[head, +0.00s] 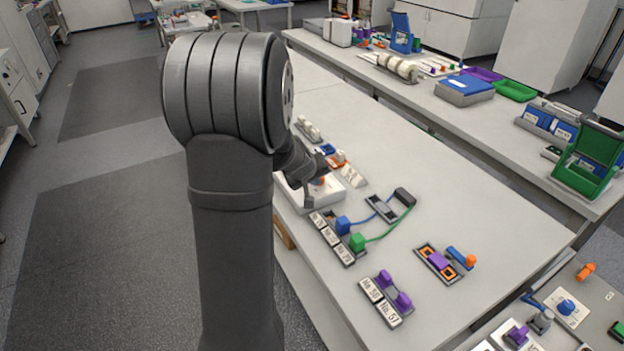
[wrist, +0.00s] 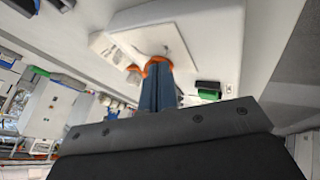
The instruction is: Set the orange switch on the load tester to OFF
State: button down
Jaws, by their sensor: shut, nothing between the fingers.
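The load tester seems to be the white box (head: 347,196) on the near bench, partly hidden behind my arm in the head view. Its white top also shows in the wrist view (wrist: 183,32). The orange switch (head: 319,181) is a small orange part on that top, mostly covered by my gripper. In the wrist view orange (wrist: 157,59) shows around my fingertips. My gripper (wrist: 158,68) is shut with nothing held, its blue-grey fingers together at the switch. I cannot tell whether they touch it. The switch's setting and any markings cannot be read.
Beside the box lies a part with orange and white pieces (head: 337,159). Blue (head: 343,225) and green (head: 357,242) plugs with cables, labelled blocks and purple parts (head: 403,299) lie toward the front.

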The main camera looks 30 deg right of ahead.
jog(key=shift+w, duration=0.2)
jog(key=shift+w+r, duration=0.15)
jog(key=shift+w, duration=0.45)
jog(key=shift+a, duration=0.1)
jog(key=shift+s+a, duration=0.2)
jog(key=s+a, duration=0.2)
jog(key=s, duration=0.1)
jog(key=shift+s+a+r, duration=0.2)
jog(key=shift+s+a, duration=0.1)
jog(key=shift+a, duration=0.05)
jog(key=s+a+r, duration=0.1)
jog(key=s+r, duration=0.4)
jog(key=r, duration=0.2)
jog(key=shift+s, duration=0.35)
